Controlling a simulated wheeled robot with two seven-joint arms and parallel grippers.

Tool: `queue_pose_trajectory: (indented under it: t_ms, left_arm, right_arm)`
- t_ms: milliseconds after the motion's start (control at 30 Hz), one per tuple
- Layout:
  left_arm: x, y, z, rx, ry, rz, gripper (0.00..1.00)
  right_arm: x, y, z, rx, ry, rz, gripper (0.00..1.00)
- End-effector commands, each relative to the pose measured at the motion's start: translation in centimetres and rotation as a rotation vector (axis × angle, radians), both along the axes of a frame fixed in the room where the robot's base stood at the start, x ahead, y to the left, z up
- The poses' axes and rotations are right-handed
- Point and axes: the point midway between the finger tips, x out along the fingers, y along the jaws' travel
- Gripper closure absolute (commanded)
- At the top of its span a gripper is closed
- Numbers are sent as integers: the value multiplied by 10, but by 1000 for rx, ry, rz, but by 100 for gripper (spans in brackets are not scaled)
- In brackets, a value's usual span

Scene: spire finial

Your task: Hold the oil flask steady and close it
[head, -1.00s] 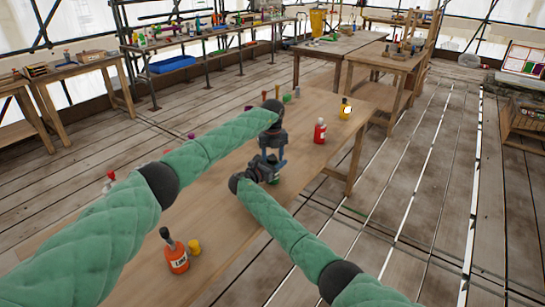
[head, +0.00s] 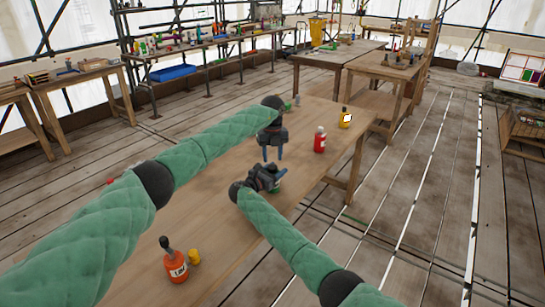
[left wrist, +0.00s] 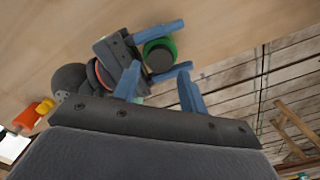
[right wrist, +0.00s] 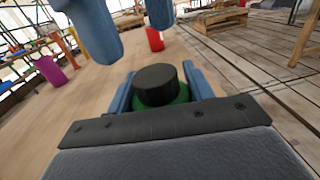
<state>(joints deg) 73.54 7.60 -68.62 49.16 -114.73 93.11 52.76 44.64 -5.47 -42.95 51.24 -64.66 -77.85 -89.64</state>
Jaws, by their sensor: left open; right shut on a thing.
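The flask (head: 277,188) is green and stands on the long wooden table, mostly hidden by my grippers in the head view. A dark round cap (right wrist: 157,85) sits on top of its green body in the right wrist view. In the left wrist view the cap (left wrist: 160,59) shows from above with green around it. How tightly it sits I cannot tell. My right gripper (head: 270,181) is shut on the flask, with one finger on either side below the cap. My left gripper (head: 273,154) is open and empty, pointing down above the flask, apart from the cap.
A red bottle (head: 320,140) and a yellow bottle (head: 346,117) stand farther along the table (head: 225,215). An orange bottle (head: 176,264) with a dark top and a small yellow item (head: 194,256) are at the near end. A purple container (right wrist: 50,71) shows in the right wrist view.

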Motion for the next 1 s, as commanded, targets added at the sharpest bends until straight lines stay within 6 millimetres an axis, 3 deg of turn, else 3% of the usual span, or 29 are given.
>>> queue_pose_trajectory:
  t_ms: [433,800,1000]
  left_arm:
    - [0,-1,34,0,0,280,57]
    - [0,0,34,0,0,289,57]
    - [0,-1,24,0,1,288,57]
  right_arm:
    - [0,0,0,0,0,0,100]
    - [0,0,0,0,0,0,100]
    - [0,0,0,0,0,0,100]
